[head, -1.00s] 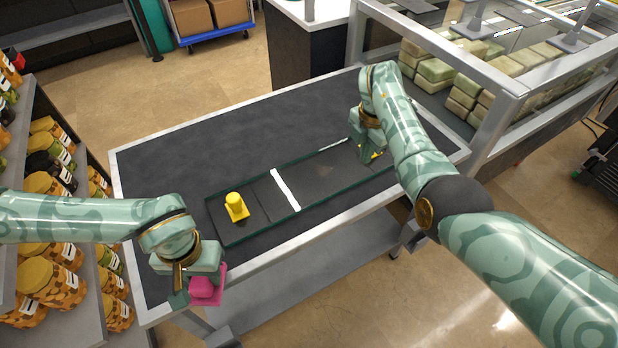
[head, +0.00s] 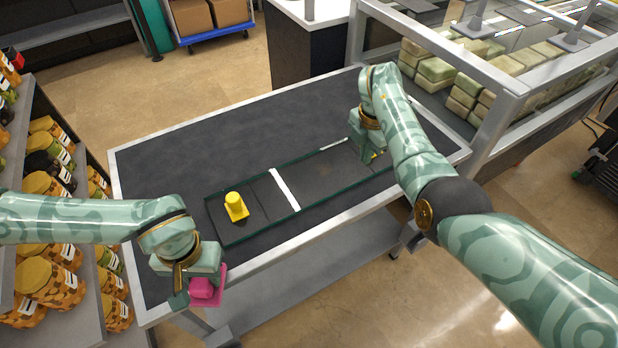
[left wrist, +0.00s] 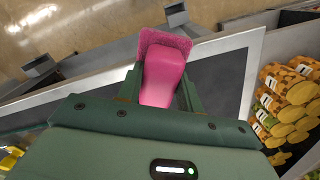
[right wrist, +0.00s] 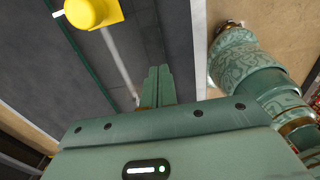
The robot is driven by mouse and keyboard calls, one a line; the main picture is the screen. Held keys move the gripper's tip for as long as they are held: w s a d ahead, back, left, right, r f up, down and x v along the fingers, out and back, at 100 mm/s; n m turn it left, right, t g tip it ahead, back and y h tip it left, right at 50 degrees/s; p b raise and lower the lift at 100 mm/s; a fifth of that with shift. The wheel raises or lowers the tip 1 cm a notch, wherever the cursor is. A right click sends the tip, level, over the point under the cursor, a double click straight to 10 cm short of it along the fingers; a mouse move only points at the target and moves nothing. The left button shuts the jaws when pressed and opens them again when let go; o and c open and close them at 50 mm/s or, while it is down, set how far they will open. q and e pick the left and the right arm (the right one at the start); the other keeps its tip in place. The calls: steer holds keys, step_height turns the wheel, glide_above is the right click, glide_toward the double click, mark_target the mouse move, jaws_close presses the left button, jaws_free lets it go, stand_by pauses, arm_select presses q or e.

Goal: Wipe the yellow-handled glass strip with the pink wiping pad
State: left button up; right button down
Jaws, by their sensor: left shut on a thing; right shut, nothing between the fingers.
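The glass strip (head: 318,178) lies flat on the dark tabletop, with dark green edges and a white band across its middle. One yellow handle (head: 235,208) stands on its left end. A second yellow handle at the right end is mostly hidden by my right gripper; a yellow handle (right wrist: 92,12) shows in the right wrist view. My left gripper (head: 188,292) is shut on the pink wiping pad (head: 208,289) at the table's front left corner, apart from the strip. The pad also shows between the fingers in the left wrist view (left wrist: 165,72). My right gripper (right wrist: 157,88) is shut and empty near the strip's right end.
The table (head: 190,135) has a light metal rim and clear room behind the strip. Shelves of jars (head: 45,255) stand close on the left. A metal-framed conveyor with pale blocks (head: 438,70) adjoins at the right.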

arm_select(q)
steer(key=shift+f+b, duration=0.5)
steer(key=shift+f, duration=0.15)
arm_select(e)
steer(key=shift+s+f, duration=0.1)
steer(key=shift+f, duration=0.7)
arm_select(q)
steer(key=shift+s, duration=0.1)
steer(key=shift+c, duration=0.3)
steer(key=shift+f, duration=0.25)
jaws_close()
arm_select(e)
steer(key=shift+f, duration=0.25)
arm_select(q)
steer(key=shift+f+b, duration=0.15)
steer(key=shift+b, duration=0.15)
arm_select(e)
steer(key=shift+f, duration=0.15)
